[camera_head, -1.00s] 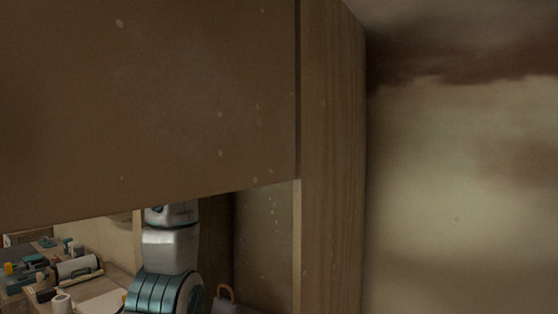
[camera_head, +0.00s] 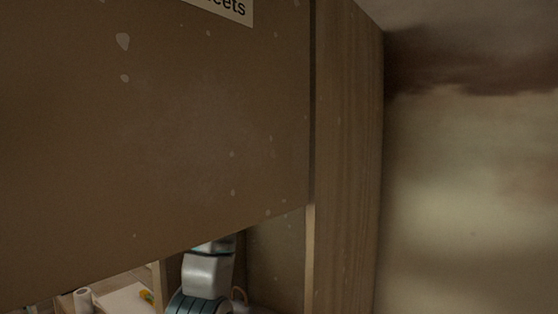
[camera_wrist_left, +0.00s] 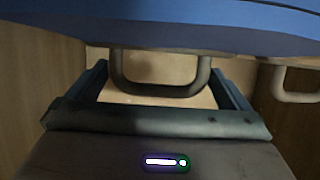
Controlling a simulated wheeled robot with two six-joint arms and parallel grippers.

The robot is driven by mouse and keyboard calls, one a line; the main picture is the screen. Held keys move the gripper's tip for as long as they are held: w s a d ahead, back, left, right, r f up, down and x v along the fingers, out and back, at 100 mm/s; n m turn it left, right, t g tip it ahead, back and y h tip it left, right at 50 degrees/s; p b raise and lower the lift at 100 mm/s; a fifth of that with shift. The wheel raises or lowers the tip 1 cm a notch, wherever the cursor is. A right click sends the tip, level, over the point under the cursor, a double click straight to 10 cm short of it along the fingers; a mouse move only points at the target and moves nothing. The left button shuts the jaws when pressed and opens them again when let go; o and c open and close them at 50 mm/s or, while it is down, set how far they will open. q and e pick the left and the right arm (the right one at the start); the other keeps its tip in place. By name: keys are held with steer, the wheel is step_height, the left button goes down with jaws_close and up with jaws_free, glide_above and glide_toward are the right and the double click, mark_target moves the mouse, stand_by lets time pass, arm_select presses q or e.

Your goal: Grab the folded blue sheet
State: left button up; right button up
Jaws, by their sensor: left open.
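In the left wrist view, a broad blue thing (camera_wrist_left: 165,24) with a smooth, slightly curved edge spans the top; it looks like the folded blue sheet, though only its near part shows. My left gripper (camera_wrist_left: 161,70) is open below it, its two dark fingers pointing away from me. A dark loop-shaped handle (camera_wrist_left: 160,92) hangs between the fingers, under the blue thing. I cannot tell whether anything touches. In the head view the gripper and the blue thing are hidden behind a large brown panel (camera_head: 150,150).
A label ending in "eets" (camera_head: 228,8) is on the panel. A wooden upright (camera_head: 345,150) stands to its right, with a stained wall (camera_head: 465,190) beyond. A white roll (camera_head: 83,299) stands at lower left. A pale handle (camera_wrist_left: 297,84) is right of my fingers.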

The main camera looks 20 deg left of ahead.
arm_select(q)
steer(key=shift+w+d+f, duration=0.1)
steer(key=shift+w+f, duration=0.05)
steer(key=shift+w, duration=0.3)
steer(key=shift+w+d+f, duration=0.1)
steer(key=shift+w+f, duration=0.05)
steer(key=c, duration=1)
arm_select(e)
steer(key=shift+r, duration=0.45)
arm_select(q)
steer(key=shift+r, duration=0.25)
arm_select(e)
steer(key=shift+f, duration=0.15)
